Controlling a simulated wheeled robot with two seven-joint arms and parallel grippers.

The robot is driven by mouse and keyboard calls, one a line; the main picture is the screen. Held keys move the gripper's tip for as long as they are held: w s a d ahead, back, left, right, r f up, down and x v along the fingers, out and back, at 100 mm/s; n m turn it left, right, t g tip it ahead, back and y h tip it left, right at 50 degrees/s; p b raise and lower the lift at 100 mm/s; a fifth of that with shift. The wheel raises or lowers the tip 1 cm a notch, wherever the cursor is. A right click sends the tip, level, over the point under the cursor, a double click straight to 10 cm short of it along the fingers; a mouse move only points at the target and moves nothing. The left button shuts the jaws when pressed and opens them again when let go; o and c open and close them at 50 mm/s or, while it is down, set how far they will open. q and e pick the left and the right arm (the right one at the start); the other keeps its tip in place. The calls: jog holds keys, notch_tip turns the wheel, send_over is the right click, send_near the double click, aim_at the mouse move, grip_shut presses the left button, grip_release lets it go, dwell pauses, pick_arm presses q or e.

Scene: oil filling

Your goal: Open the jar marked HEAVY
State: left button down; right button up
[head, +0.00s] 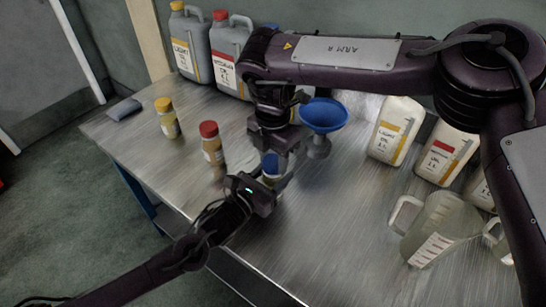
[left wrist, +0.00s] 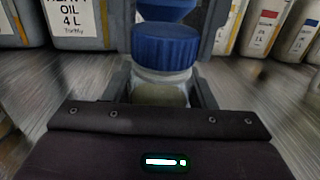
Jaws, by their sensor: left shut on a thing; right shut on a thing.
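A small jar with a blue lid (head: 270,163) stands between my two grippers in the head view; its label is not readable. The left wrist view shows its blue lid (left wrist: 165,46) on top of the clear jar body (left wrist: 160,92), with brownish contents low inside. My left gripper (head: 267,180) is shut on the jar body from the near side, its fingers on both sides of it. My right gripper (head: 272,158) comes down from above and is shut on the blue lid. The lid sits on the jar, with no gap visible.
A yellow-lidded jar (head: 167,118) and a red-lidded jar (head: 211,143) stand left. A blue funnel (head: 323,115) on a stand is right of my right gripper. Large canisters (head: 190,45) line the back; white bottles (head: 396,130) and a clear measuring jug (head: 437,228) stand right.

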jog(key=n, duration=1.5)
jog(key=shift+w+r+n, duration=0.1)
jog(key=shift+n, duration=0.3)
jog(key=n, duration=0.4)
jog(key=shift+n, duration=0.4)
jog(key=n, duration=0.4)
jog(key=shift+n, duration=0.3)
jog(key=n, duration=0.4)
jog(key=shift+n, duration=0.3)
jog(key=n, duration=0.3)
jog(key=shift+r, duration=0.25)
